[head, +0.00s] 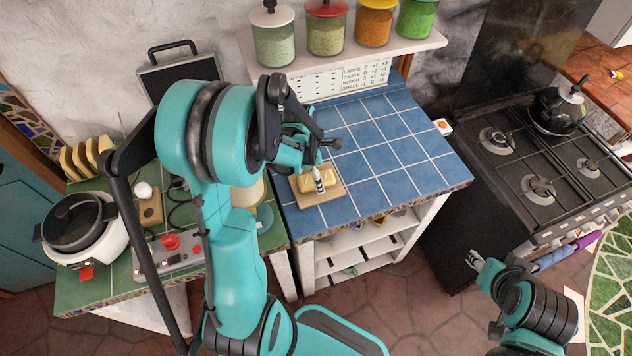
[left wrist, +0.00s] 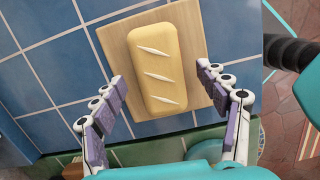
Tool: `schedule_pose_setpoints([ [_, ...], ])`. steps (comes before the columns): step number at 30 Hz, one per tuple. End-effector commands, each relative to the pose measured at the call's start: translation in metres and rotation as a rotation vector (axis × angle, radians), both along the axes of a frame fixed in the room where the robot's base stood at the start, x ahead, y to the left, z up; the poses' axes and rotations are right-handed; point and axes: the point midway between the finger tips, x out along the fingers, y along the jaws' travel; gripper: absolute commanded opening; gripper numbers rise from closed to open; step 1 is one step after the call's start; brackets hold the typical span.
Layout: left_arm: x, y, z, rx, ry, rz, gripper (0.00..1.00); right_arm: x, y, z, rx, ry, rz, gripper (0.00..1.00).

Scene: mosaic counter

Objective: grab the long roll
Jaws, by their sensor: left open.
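The long roll (left wrist: 158,60) is a pale golden loaf with three white slashes. It lies on a wooden board (left wrist: 117,52) on the blue tiled counter. In the head view the roll (head: 309,184) and board (head: 334,193) are near the counter's front left, partly hidden by my left gripper (head: 326,163). My left gripper is open and empty above the roll. In the left wrist view its fingers (left wrist: 160,80) stand apart, one to each side of the roll's near half. My right gripper (head: 476,260) is low at the right, away from the counter; its fingers are too small to read.
Glass jars (head: 326,30) stand on a shelf behind the counter. A gas stove (head: 535,165) with a black pot (head: 557,112) is at the right. A white cooker (head: 85,225) and toast rack (head: 85,158) stand on the green counter at left. The blue counter right of the board is clear.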

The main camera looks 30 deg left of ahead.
Motion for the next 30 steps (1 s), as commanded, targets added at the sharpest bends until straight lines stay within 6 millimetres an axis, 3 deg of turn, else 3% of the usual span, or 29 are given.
schedule_pose_setpoints([
  [7,0.000,0.000,-0.002,0.000,0.000,-0.001,0.74,0.000,0.000,0.000,0.000,0.000,0.000,0.40],
  [13,0.000,0.000,-0.002,0.000,0.000,-0.001,0.41,0.000,0.000,0.000,0.000,0.000,0.000,0.40],
  [25,0.000,0.000,0.000,0.001,-0.001,-0.001,0.40,0.000,0.000,0.001,0.000,0.000,0.000,0.40],
  [30,0.000,0.000,0.015,0.001,-0.001,-0.001,0.40,0.000,0.000,0.006,0.000,0.000,0.000,0.40],
])
